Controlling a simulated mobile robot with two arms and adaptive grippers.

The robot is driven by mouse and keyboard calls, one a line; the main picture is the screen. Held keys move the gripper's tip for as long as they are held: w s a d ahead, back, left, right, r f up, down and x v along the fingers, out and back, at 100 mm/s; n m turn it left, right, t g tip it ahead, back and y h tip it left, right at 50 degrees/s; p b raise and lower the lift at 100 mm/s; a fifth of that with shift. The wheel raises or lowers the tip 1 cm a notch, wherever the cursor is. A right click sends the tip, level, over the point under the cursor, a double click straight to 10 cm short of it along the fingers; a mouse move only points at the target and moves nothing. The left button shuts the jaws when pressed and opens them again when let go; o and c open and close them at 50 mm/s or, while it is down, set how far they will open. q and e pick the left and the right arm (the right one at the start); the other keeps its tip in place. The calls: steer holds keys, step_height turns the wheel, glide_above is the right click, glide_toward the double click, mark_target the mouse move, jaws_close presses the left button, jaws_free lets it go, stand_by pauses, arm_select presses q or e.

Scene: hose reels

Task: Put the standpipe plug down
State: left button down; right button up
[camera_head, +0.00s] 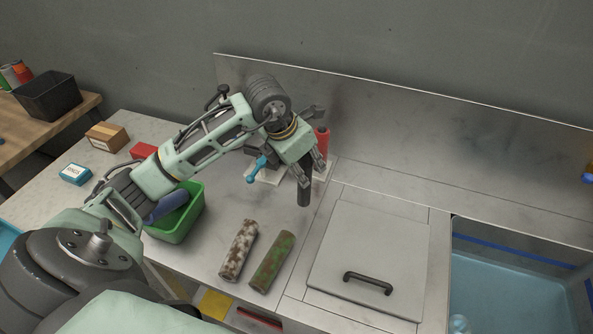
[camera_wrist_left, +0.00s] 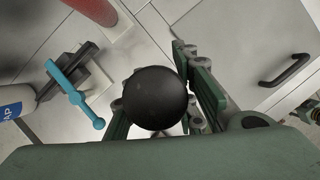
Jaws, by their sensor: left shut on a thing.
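My left gripper (camera_head: 305,168) points down over the counter, its fingers shut on a dark cylindrical piece, which I take to be the standpipe plug (camera_head: 303,193). In the left wrist view the plug's round black end (camera_wrist_left: 155,97) sits between the fingers of the gripper (camera_wrist_left: 165,110). In the head view the plug hangs below the fingers near the seam between the grey counter and the lidded section. I cannot tell whether its lower end touches the surface. My right gripper is not in view.
A blue-handled fitting (camera_head: 257,168) and a red cylinder (camera_head: 322,141) stand close to the gripper. Two mottled cylinders (camera_head: 239,250) (camera_head: 272,262) lie in front. A green bin (camera_head: 185,222) is at left. A handled lid (camera_head: 372,240) and a blue basin (camera_head: 505,290) are at right.

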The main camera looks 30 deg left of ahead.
arm_select(q)
steer(key=shift+a+f, duration=0.45)
steer(key=shift+a, duration=0.4)
steer(key=shift+f+p, duration=0.25)
steer(key=shift+p, duration=0.1)
step_height(320, 180, down, 4)
steer(key=shift+r+p, duration=0.15)
steer(key=shift+p, duration=0.55)
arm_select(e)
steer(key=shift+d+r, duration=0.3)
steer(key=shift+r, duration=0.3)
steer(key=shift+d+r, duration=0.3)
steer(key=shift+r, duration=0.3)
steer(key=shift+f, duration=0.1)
arm_select(q)
steer(key=c, duration=1.4)
jaws_free()
steer(key=shift+c, duration=0.2)
steer(key=shift+o, duration=0.2)
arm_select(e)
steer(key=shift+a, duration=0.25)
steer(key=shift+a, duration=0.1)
